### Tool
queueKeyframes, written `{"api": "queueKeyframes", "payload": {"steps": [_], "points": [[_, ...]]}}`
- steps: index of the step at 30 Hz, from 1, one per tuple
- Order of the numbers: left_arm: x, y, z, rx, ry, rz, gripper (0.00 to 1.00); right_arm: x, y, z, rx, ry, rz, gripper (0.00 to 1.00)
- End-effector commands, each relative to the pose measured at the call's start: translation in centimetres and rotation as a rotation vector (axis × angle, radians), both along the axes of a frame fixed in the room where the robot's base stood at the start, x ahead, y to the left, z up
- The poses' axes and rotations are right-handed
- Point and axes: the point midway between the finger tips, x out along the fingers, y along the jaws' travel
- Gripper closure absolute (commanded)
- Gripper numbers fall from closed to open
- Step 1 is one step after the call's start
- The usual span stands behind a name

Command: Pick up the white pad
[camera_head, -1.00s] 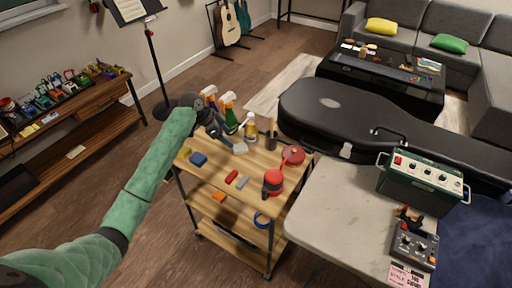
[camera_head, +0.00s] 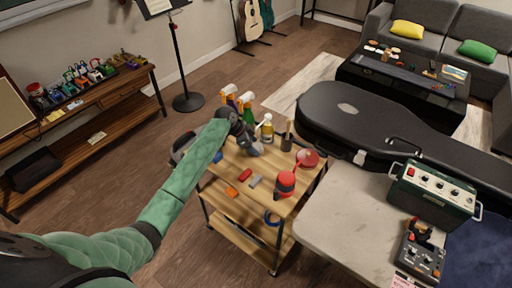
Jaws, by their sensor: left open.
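The white pad (camera_head: 255,151) lies on the top of the wooden cart (camera_head: 283,207), towards its back, and is partly hidden by my left gripper. My left gripper (camera_head: 251,142) is open, over or right beside the pad. The fingertips are small and dark here, and I cannot tell whether they touch the pad. My green-sleeved left arm reaches in from the left across the cart's left edge. My right gripper is not in view.
Spray bottles (camera_head: 230,95) and a clear yellow bottle (camera_head: 267,129) stand behind the gripper. Red (camera_head: 245,175), grey (camera_head: 255,181) and orange (camera_head: 231,192) blocks lie in front. A red container (camera_head: 285,184) stands to the right. A pale table (camera_head: 345,215) adjoins the cart.

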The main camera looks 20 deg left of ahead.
Motion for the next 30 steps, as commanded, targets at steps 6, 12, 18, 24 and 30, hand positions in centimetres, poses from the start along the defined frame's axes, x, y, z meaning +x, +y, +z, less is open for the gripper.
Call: {"api": "queueKeyframes", "payload": {"steps": [6,12,18,24,30], "points": [[0.06,-0.11,-0.33,0.000,-0.001,0.001,0.29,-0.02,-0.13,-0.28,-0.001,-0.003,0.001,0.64],[0.07,-0.12,-0.32,0.000,0.000,0.000,0.49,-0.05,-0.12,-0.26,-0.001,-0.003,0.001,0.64],[0.06,-0.11,-0.30,0.000,0.000,0.000,0.80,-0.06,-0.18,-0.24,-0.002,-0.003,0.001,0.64],[0.05,-0.11,-0.29,0.000,0.000,0.000,0.80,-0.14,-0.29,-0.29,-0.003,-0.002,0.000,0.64],[-0.25,0.04,-0.15,0.001,-0.001,0.000,0.80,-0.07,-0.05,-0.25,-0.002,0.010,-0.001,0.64]]}}
